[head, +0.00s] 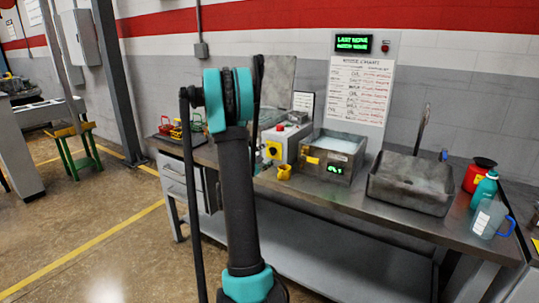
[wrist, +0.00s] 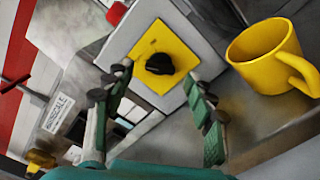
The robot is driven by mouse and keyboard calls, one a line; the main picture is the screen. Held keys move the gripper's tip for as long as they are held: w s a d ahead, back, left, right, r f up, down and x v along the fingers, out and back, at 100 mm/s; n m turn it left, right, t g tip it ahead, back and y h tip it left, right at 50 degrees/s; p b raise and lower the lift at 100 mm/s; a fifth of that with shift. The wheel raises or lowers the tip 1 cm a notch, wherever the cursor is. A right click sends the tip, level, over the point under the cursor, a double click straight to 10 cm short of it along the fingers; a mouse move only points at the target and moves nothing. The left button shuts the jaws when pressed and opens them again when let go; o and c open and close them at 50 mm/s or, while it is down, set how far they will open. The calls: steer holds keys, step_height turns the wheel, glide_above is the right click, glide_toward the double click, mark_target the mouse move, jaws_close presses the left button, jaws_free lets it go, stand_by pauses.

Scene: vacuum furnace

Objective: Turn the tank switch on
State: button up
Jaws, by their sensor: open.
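The switch is a black rotary knob (wrist: 159,64) on a yellow plate (wrist: 178,45), set in the face of a grey control box (wrist: 125,35). In the head view the yellow plate (head: 273,150) shows on the front of the control box (head: 290,140), right of my arm. The metal tank (head: 332,155) stands beside it with lit green digits. My gripper (wrist: 157,78) is open, its two green-padded fingers spread either side of the knob in the wrist view; contact cannot be told. The knob's marked position is too small to read. My arm hides the gripper in the head view.
A yellow mug (wrist: 268,58) stands close right of the switch; it also shows in the head view (head: 284,172). A red button (wrist: 117,13) is on the same box. A sink (head: 410,184), blue-handled jug (head: 488,219) and teal bottle (head: 484,190) stand along the bench to the right.

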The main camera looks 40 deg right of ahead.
mark_target(272, 151)
steer(key=shift+x, duration=1.4)
steer(key=c, duration=1.2)
steer(key=shift+o, duration=0.2)
steer(key=shift+m, duration=0.4)
steer(key=m, duration=1.1)
steer(key=shift+m, duration=0.3)
